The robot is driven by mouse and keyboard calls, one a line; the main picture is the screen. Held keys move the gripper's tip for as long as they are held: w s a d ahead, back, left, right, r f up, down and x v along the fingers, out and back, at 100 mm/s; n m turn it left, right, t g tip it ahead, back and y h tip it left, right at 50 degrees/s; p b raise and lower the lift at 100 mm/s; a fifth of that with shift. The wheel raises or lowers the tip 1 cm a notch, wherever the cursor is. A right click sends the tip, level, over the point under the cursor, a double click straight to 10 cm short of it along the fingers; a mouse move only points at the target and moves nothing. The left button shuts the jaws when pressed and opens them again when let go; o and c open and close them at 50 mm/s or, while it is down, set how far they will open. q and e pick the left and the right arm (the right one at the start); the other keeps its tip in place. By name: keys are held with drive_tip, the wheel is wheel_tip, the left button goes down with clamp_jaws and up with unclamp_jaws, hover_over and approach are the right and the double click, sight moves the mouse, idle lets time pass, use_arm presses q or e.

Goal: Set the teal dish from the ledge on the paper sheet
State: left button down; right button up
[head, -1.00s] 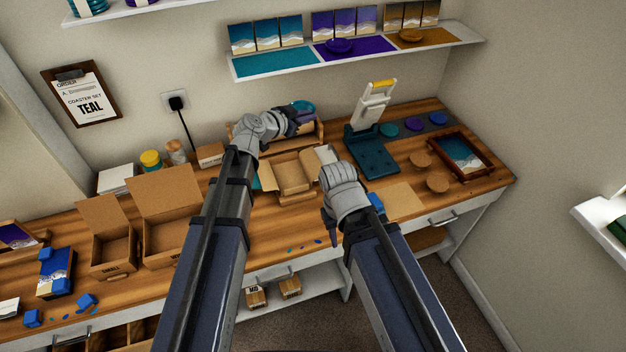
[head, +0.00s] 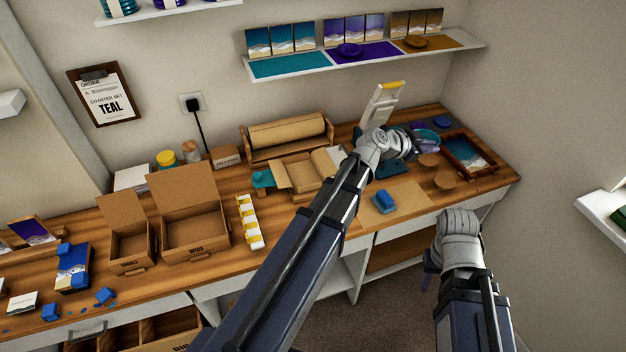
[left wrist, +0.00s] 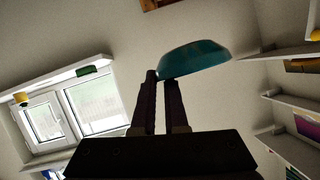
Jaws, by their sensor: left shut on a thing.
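The teal dish (head: 429,136) is held in my left gripper (head: 418,144), above the right part of the bench. It also shows in the left wrist view (left wrist: 195,58), tilted at the fingertips, with the two fingers closed together at its rim. A tan paper sheet (head: 408,198) lies flat near the bench's front edge, below and left of the dish. The ledge (head: 355,62) has a bare teal section (head: 290,66).
Round wooden coasters (head: 445,180) and a framed tray (head: 488,165) are at the right. Open cartons (head: 195,225) and a paper roll holder (head: 288,135) are at the left and back.

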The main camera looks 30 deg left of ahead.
use_arm(q)
drive_tip(key=a+f+n+y+b, duration=0.1)
drive_tip(key=a+f+b, duration=0.2)
drive_tip(key=a, duration=0.3)
drive_tip(key=a+f+n+t+y+b, duration=0.1)
drive_tip(key=a+f+b, duration=0.15)
drive_tip(key=a, duration=0.45)
drive_tip(key=a+f+n+y+b, duration=0.1)
drive_tip(key=a+f+y+b, duration=0.1)
drive_tip(key=a+f, duration=0.3)
drive_tip(key=n+y+b, duration=0.3)
drive_tip(key=b, duration=0.3)
hover_over(310, 182)
wheel_tip(310, 182, down, 5)
drive_tip(key=shift+t, duration=0.4)
wheel_tip(310, 182, down, 10)
drive_tip(key=b, duration=1)
drive_tip(key=shift+f, duration=0.25)
drive_tip(key=shift+r, duration=0.1)
drive_tip(key=c, duration=1.2)
unclamp_jaws()
